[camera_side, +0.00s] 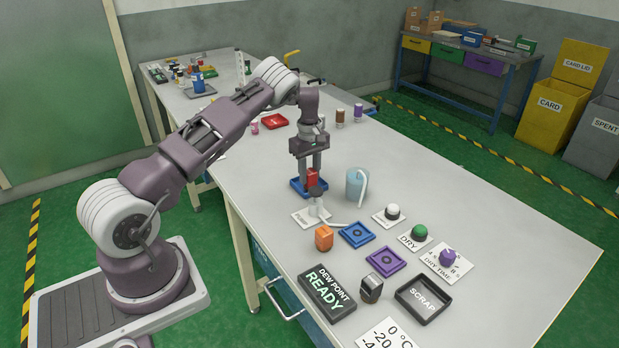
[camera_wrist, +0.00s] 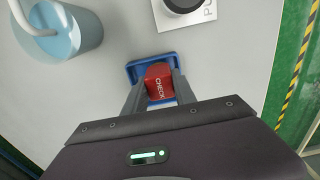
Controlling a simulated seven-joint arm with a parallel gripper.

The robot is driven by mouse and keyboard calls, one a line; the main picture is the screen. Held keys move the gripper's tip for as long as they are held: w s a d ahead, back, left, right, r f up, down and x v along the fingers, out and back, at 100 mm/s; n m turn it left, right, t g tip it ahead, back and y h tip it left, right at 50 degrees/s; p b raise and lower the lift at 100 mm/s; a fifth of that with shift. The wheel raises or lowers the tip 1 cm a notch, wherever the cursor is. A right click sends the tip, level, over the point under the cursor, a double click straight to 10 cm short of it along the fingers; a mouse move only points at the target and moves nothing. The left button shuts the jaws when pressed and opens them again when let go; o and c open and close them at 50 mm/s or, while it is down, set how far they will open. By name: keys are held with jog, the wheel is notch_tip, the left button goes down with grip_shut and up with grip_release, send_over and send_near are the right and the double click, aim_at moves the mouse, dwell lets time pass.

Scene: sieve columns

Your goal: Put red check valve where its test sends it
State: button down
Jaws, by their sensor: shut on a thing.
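The red check valve (camera_side: 311,179), marked "CHECK" in the wrist view (camera_wrist: 158,84), is between the two fingers of my gripper (camera_side: 311,168). My gripper is shut on it, and its fingers (camera_wrist: 156,92) point down at the table. A blue tray (camera_side: 296,187) lies directly under the valve; its rim shows around the valve in the wrist view (camera_wrist: 132,70). I cannot tell whether the valve touches the tray floor. The dew point sign (camera_side: 328,292) reads "READY". A black tray marked "SCRAP" (camera_side: 423,298) sits at the front right.
A light-blue cylinder (camera_side: 354,187) is to the right.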

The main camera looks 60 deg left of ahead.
jog(key=shift+f, duration=0.65)
jog(key=c, duration=1)
grip_release()
jog(key=shift+f, duration=0.1)
